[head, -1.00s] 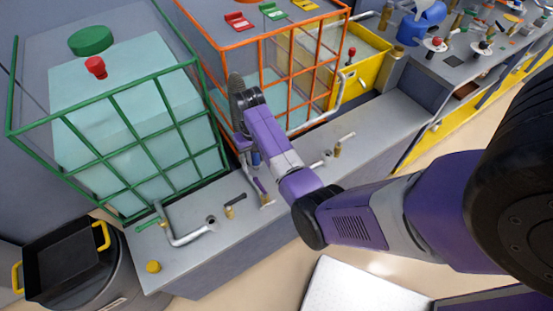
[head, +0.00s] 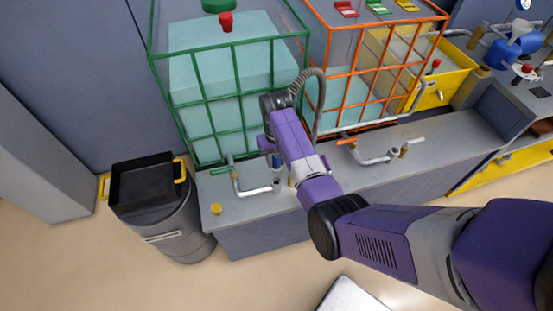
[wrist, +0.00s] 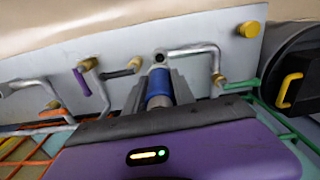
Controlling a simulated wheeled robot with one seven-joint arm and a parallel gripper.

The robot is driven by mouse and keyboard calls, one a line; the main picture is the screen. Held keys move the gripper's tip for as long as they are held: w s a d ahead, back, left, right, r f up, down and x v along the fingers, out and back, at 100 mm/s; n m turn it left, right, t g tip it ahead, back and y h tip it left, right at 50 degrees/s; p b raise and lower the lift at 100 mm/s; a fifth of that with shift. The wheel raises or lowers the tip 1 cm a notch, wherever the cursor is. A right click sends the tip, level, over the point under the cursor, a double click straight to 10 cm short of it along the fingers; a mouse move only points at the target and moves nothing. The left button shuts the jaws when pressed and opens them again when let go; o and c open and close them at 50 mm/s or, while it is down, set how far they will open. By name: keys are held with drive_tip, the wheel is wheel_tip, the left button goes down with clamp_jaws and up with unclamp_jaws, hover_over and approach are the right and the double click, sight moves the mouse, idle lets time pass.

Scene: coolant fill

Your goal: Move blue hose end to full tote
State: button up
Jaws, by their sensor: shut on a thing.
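My gripper (wrist: 160,88) is shut on the blue hose end (wrist: 158,85), held upright between its fingers. In the head view the blue hose end (head: 277,162) shows partly below my wrist, in front of the green-caged tote (head: 230,62). That tote looks filled high with pale liquid. A silver pipe (head: 255,191) with a green handle runs from it, its open end close to the hose end. In the wrist view this pipe (wrist: 195,49) ends just beyond the blue piece; I cannot tell whether they touch. A grey hose (head: 320,95) loops up behind my wrist.
The orange-caged tote (head: 377,55), with a lower level, stands to the right with its own pipe (head: 375,159). Valves with purple (wrist: 82,82) and black (wrist: 117,73) handles stand near the hose end. A drum with a black tray (head: 147,183) stands left of the grey bench (head: 245,210).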

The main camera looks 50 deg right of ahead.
sight(276, 170)
drive_tip(key=shift+r, duration=0.1)
drive_tip(key=shift+f+b, duration=1.8)
drive_tip(key=shift+f, duration=1.2)
drive_tip(key=shift+f+b, duration=0.65)
drive_tip(key=shift+f, duration=1.05)
idle(0.4)
drive_tip(key=shift+r, duration=0.15)
drive_tip(key=shift+r+p, duration=1.35)
drive_tip(key=shift+p, duration=0.05)
drive_tip(key=shift+p, duration=0.3)
idle(0.9)
